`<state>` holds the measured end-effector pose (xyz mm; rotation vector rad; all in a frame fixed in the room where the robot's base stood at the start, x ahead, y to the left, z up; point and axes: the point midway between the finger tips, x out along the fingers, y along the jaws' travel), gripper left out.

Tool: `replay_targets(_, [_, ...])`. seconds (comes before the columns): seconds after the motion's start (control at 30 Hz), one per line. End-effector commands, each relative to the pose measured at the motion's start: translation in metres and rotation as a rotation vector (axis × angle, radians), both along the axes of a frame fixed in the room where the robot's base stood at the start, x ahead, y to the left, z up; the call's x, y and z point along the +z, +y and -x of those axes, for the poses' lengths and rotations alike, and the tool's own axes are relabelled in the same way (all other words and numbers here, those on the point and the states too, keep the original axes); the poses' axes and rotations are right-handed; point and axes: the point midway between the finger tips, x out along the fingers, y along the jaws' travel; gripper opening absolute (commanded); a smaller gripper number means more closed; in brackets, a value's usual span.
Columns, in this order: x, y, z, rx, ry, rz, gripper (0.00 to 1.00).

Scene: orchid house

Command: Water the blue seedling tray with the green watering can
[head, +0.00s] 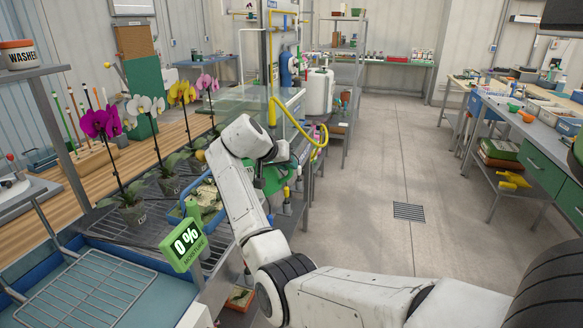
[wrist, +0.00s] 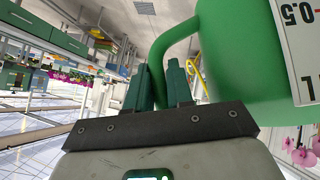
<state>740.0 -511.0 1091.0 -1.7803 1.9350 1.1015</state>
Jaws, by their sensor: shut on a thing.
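The green watering can (head: 271,179) is beyond my white arm in the head view, partly hidden by it. In the wrist view its green body (wrist: 240,60) with a white volume label fills the upper right. My gripper (wrist: 160,85) is shut on the can's green handle. The gripper itself is mostly hidden by my arm in the head view. The blue seedling tray (head: 184,203) stands on the slatted bench just left of my arm, with pale green contents and its right part hidden. A green moisture display (head: 187,243) before it reads 0 %. No water shows.
Potted orchids (head: 130,208) stand left of the tray. A blue basin with a wire rack (head: 85,292) is at the front left. A yellow hose (head: 300,137) hangs behind the can. The floor (head: 370,185) to the right is open, with a workbench (head: 545,140) beyond.

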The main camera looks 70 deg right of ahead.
Motion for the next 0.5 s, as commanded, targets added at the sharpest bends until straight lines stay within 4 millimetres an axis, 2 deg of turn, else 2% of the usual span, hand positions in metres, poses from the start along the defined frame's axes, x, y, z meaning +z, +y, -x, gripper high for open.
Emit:
replay_targets(0.2, [0.002,0.001,-0.015,0.001,0.046,0.007,0.00])
replay_targets(0.5, [0.025,0.001,-0.021,0.001,0.125,0.011,0.00])
